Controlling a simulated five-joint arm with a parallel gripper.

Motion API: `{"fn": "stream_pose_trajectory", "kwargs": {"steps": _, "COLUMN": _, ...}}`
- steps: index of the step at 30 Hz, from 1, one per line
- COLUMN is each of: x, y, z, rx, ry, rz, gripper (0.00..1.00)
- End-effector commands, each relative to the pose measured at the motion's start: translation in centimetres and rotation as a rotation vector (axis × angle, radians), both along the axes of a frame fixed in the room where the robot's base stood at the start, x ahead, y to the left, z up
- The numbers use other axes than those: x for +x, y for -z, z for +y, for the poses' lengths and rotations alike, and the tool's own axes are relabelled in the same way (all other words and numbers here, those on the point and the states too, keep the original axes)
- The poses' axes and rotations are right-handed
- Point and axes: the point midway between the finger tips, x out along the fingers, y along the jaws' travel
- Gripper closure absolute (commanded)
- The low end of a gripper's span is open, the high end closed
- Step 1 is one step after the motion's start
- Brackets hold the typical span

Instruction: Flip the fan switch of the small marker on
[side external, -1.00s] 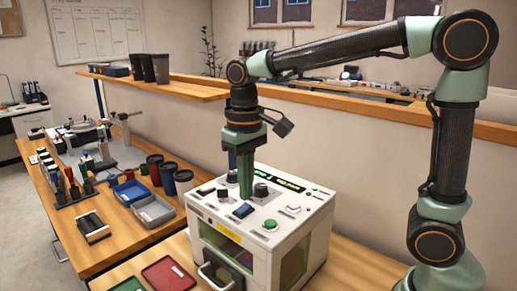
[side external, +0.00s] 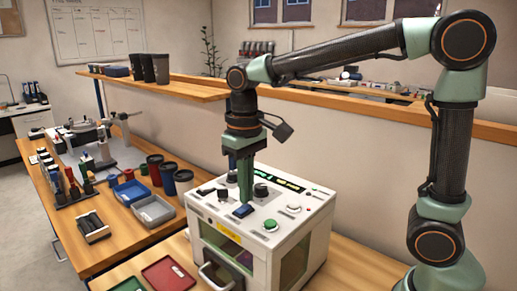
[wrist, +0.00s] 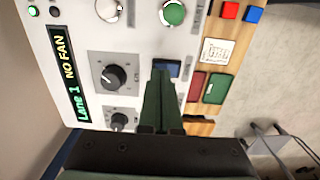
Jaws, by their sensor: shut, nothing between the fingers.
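The small marker (side external: 262,238) is a white box with controls on its top panel, standing on the wooden bench. A blue rocker switch (side external: 243,211) sits near the panel's front edge; its label cannot be read. It also shows in the wrist view (wrist: 168,65), partly covered by my fingertips. My gripper (side external: 245,201) is shut and empty, pointing down with its tips at the blue switch; I cannot tell whether they touch it. The display (wrist: 69,73) reads "Lane 1 NO FAN" in the wrist view.
A black knob (wrist: 112,76) and a smaller knob (wrist: 122,119) stand beside my fingers. A green button (side external: 270,225) and a white button (side external: 293,209) are to the right. A red tray (side external: 168,273) lies in front; a grey bin (side external: 153,211) stands left.

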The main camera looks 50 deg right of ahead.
Motion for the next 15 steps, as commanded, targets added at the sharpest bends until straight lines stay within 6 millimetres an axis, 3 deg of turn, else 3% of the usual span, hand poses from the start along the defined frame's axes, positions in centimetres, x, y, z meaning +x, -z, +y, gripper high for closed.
{"fn": "stream_pose_trajectory", "kwargs": {"steps": 15, "x": -0.01, "y": 0.74, "z": 0.0, "rx": 0.0, "ry": 0.0, "rz": 0.001, "gripper": 1.0}}
